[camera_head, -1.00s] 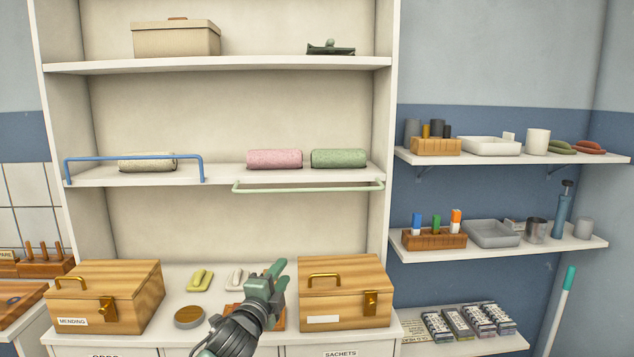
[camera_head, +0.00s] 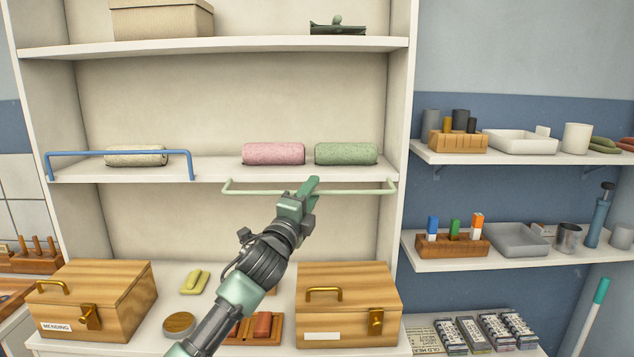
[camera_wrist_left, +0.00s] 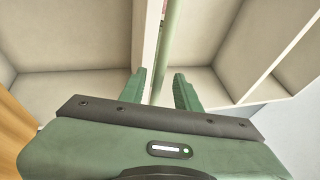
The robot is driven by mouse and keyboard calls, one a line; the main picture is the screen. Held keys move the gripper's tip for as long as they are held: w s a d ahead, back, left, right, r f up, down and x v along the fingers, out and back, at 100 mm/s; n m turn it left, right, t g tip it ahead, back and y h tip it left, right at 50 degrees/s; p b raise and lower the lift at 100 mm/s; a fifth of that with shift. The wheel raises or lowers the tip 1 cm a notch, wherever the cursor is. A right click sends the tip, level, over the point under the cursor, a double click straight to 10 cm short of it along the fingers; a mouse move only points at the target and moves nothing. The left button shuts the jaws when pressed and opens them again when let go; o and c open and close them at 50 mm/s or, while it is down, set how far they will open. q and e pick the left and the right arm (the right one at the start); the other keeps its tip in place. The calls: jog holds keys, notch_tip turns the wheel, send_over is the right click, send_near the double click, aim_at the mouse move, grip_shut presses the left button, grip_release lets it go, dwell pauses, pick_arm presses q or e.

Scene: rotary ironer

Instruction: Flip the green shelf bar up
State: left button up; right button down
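The green shelf bar (camera_head: 355,192) hangs folded down, just below the front edge of the middle shelf on its right half. My left gripper (camera_head: 307,186) reaches up to the middle of this bar. In the left wrist view my left gripper (camera_wrist_left: 160,80) is open, with its two green fingers apart. There the green bar (camera_wrist_left: 171,40) runs through the gap between the fingers; I cannot tell whether either finger touches it. My right gripper is in neither view.
A blue bar (camera_head: 120,153) stands up at the shelf's left, before a cream roll (camera_head: 136,156). Pink (camera_head: 273,154) and green (camera_head: 346,154) rolls lie above the green bar. Wooden boxes (camera_head: 350,290) stand on the counter below. Wall shelves (camera_head: 500,251) are at right.

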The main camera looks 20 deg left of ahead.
pick_arm(q)
jog(key=x, duration=0.3)
jog(key=shift+w+f, duration=0.1)
jog(key=shift+w, duration=0.1)
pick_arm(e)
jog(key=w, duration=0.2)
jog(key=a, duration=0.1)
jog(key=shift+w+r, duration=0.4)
pick_arm(q)
grip_shut()
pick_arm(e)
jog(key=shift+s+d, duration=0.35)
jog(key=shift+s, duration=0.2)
pick_arm(q)
jog(key=shift+f, duration=0.15)
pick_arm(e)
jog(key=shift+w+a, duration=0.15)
